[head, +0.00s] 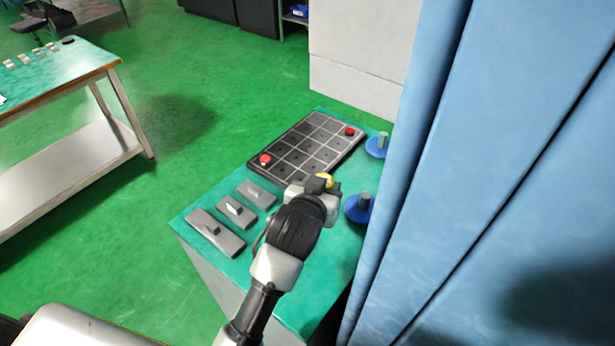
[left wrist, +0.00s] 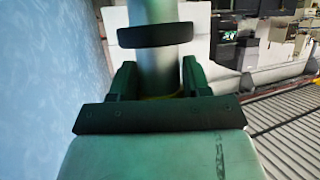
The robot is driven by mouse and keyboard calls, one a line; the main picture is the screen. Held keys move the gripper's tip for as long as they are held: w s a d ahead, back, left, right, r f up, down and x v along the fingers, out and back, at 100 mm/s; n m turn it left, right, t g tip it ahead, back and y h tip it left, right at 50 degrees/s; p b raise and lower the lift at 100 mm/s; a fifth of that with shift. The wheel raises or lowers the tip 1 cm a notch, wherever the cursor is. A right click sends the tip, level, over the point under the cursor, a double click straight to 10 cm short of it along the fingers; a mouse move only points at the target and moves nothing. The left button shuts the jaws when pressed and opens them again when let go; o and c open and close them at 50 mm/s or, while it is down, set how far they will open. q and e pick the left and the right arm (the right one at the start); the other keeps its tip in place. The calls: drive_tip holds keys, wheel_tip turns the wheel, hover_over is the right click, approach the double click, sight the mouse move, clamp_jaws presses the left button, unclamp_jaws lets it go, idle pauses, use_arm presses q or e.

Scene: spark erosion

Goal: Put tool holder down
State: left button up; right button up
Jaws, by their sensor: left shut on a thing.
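My left gripper (head: 318,187) is over the teal tabletop, near the front right corner of the black gridded tray. It is shut on the tool holder, of which a small yellow part (head: 325,180) shows in the head view; my gripper hides the rest. In the left wrist view, the tool holder is a pale grey cylinder (left wrist: 158,70) with a dark band, held between the two fingers (left wrist: 157,80). I cannot tell whether it touches the surface below. My right gripper is not in view.
The black tray (head: 300,150) has square cells and two red knobs. Two blue discs with grey pegs (head: 359,209) stand along the right edge, by a blue curtain (head: 500,180). Several grey blocks (head: 216,232) lie at the left. The teal tabletop (head: 315,270) is bare in front.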

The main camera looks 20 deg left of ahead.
use_arm(q)
drive_tip(key=w+a+f, duration=0.1)
drive_tip(key=a+f, duration=0.2)
drive_tip(key=w+a+f+p, duration=0.1)
drive_tip(key=w+a+f, duration=0.1)
drive_tip(key=a+f, duration=0.1)
drive_tip(key=w+a+f+p, duration=0.1)
drive_tip(key=w+a+f, duration=0.1)
drive_tip(key=a+f, duration=0.2)
drive_tip(key=shift+f, duration=0.25)
drive_tip(key=shift+f, duration=0.15)
drive_tip(key=o, duration=1.2)
drive_tip(key=shift+s, duration=0.1)
drive_tip(key=shift+c, duration=0.2)
drive_tip(key=shift+o, duration=0.2)
